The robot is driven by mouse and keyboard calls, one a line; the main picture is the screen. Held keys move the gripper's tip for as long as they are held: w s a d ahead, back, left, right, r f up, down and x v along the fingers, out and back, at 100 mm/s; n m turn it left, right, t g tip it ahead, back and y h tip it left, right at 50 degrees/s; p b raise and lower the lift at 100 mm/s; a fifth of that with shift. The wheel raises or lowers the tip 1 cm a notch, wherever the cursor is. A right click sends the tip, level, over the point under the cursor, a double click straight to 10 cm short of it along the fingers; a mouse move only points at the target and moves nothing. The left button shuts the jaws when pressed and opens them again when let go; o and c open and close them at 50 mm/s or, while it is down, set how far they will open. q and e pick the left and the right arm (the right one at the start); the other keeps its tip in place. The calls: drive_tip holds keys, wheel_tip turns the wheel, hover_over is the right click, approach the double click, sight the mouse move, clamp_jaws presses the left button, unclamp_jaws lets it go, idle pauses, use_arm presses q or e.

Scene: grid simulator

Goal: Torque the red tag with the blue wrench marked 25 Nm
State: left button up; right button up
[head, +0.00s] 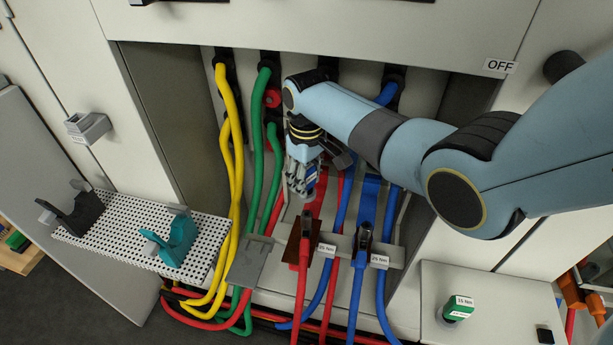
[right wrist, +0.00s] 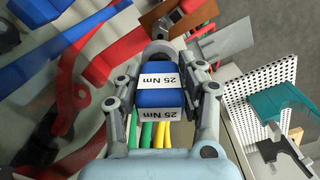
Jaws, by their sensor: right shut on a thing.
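My right gripper (head: 303,180) is shut on the blue wrench (right wrist: 158,98), whose white labels read 25 Nm. In the head view the gripper hides most of this wrench (head: 311,178). The wrench's grey head (right wrist: 160,48) points toward the red bar and brown plate in the right wrist view. I cannot tell whether it touches anything. The red tag (head: 314,205) runs down to a brown plate (head: 300,248) with a dark bolt, beside a small white label. The gripper is just above it. My left gripper is not in view.
A blue tag (head: 368,205) with its own label stands right of the red one. Yellow, green, red and blue cables hang around. A white perforated shelf (head: 130,235) holds black and teal holders at left. A green wrench (head: 458,309) stands on the right cabinet.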

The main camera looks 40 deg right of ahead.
sight(307, 202)
drive_tip(key=shift+f+b, duration=1.65)
drive_tip(key=shift+f, duration=1.15)
drive_tip(key=shift+p, duration=0.45)
drive_tip(key=shift+f+b, duration=0.95)
drive_tip(key=shift+f, duration=0.2)
drive_tip(key=shift+m, duration=0.4)
drive_tip(key=shift+p, duration=0.3)
